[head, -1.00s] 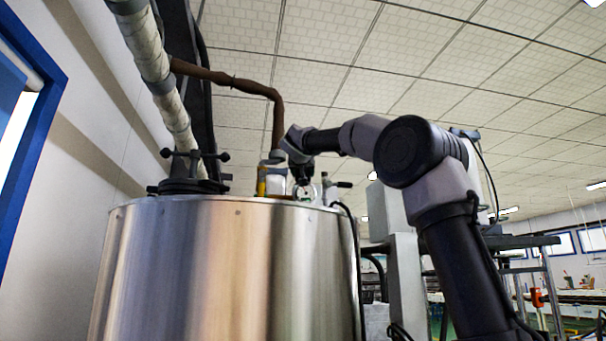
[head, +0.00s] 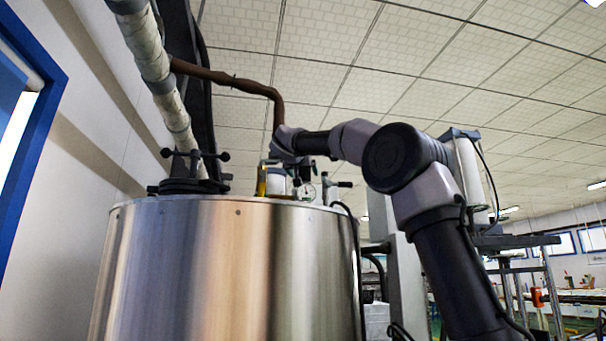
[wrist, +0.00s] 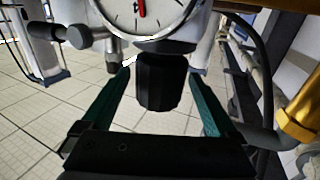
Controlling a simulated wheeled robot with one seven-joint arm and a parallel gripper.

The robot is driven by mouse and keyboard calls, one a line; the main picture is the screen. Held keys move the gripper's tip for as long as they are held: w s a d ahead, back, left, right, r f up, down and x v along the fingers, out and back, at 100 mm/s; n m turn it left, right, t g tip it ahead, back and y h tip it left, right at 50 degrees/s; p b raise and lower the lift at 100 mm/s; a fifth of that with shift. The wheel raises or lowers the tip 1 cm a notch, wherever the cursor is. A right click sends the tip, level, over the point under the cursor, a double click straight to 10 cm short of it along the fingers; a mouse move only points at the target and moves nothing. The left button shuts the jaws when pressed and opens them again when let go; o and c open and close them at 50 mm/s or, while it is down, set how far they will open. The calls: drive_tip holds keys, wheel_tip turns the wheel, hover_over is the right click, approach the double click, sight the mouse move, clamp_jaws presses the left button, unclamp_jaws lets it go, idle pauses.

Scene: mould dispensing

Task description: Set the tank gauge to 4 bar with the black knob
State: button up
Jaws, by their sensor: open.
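The steel tank (head: 230,265) fills the lower left of the head view. A round white gauge (head: 307,192) stands on its top, small in that view. In the wrist view the gauge dial (wrist: 150,14) is cut by the top edge; its red needle points about straight up in the picture, and its numbers are too cropped to read. The black knob (wrist: 160,84) hangs just below the dial in that view. My gripper (wrist: 165,85) is open, its green fingers on either side of the knob with visible gaps. The knob is not clear in the head view.
A brown pipe (head: 235,82) and a black clamped lid (head: 188,186) are on the tank top to the left. In the wrist view a brass fitting (wrist: 300,105) is at the right and a metal valve (wrist: 75,38) at the left.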

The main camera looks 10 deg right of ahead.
drive_tip(key=v, duration=1)
drive_tip(key=shift+s+a, duration=0.15)
drive_tip(key=shift+s, duration=0.25)
